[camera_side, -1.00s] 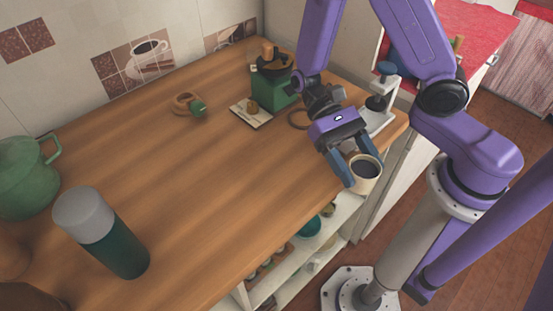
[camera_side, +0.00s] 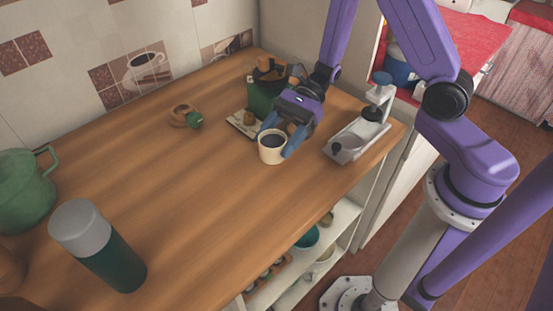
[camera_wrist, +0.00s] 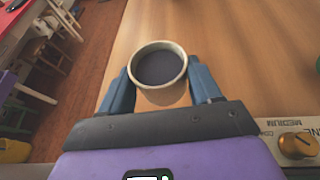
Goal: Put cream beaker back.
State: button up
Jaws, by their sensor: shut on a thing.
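The cream beaker (camera_side: 272,148) holds a dark liquid and is upright over the wooden counter, near the middle of the side view. My gripper (camera_side: 276,144) is shut on it, with one blue finger on each side. In the wrist view the beaker (camera_wrist: 160,68) sits between the two finger pads of my gripper (camera_wrist: 161,88), its cream rim and dark contents facing the camera. Whether its base touches the counter or hangs slightly above it, I cannot tell.
A green grinder (camera_side: 262,95) and a small card with a knob (camera_side: 243,122) stand behind my gripper. A grey-white press (camera_side: 358,138) stands right. A green-and-grey flask (camera_side: 98,245), a green pot (camera_side: 25,190) and a ring-shaped item (camera_side: 184,115) are left. The central counter is clear.

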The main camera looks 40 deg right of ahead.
aim_at(278, 168)
jog(key=shift+f, duration=2.75)
jog(key=shift+f, duration=0.1)
jog(key=o, duration=1.2)
